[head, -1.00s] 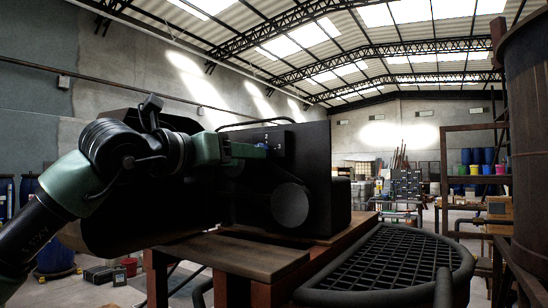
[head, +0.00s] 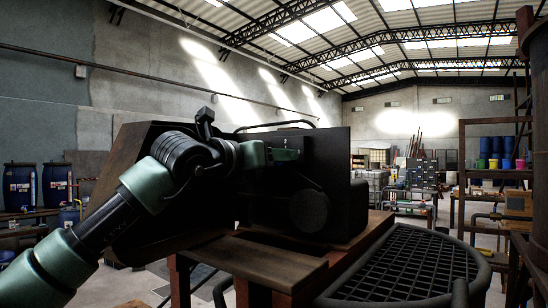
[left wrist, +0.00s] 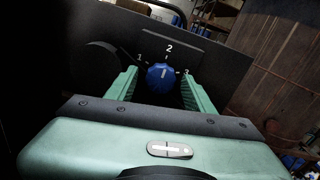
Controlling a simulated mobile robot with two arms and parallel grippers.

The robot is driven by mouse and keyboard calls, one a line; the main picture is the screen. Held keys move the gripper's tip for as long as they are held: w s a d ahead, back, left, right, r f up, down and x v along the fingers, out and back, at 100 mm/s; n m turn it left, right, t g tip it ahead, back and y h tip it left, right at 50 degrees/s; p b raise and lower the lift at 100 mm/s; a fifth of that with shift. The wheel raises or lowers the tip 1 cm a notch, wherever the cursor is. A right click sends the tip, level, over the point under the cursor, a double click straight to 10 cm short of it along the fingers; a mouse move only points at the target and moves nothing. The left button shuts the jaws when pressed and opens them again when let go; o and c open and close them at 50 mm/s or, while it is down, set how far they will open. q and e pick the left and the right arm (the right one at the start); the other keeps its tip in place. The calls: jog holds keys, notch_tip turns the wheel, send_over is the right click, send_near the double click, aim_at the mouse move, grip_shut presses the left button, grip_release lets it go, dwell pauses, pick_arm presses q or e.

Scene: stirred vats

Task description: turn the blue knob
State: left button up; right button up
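The blue knob (left wrist: 163,77) sits on the front of a dark panel (left wrist: 222,62) in the left wrist view. White marks 1, 2 and 3 surround it, and its white pointer line stands about upright, towards the 2. My left gripper (left wrist: 163,88) is open, with one green finger on each side of the knob and a small gap seeming to show on both sides. In the head view, my left gripper (head: 292,155) is at the panel of the dark machine (head: 335,165), and its fingers largely hide the knob. My right gripper is out of view.
A dark round disc (head: 310,212) is on the panel just below my left gripper. A wooden table (head: 250,262) stands under the machine. A vat with a grated top (head: 410,268) stands at the front right. Blue barrels (head: 20,188) stand at the far left.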

pick_arm(q)
grip_shut()
jog(key=shift+m, duration=0.4)
jog(key=shift+m+b, duration=0.7)
jog(key=shift+m, duration=5.8)
jog(key=shift+o, duration=1.2)
grip_release()
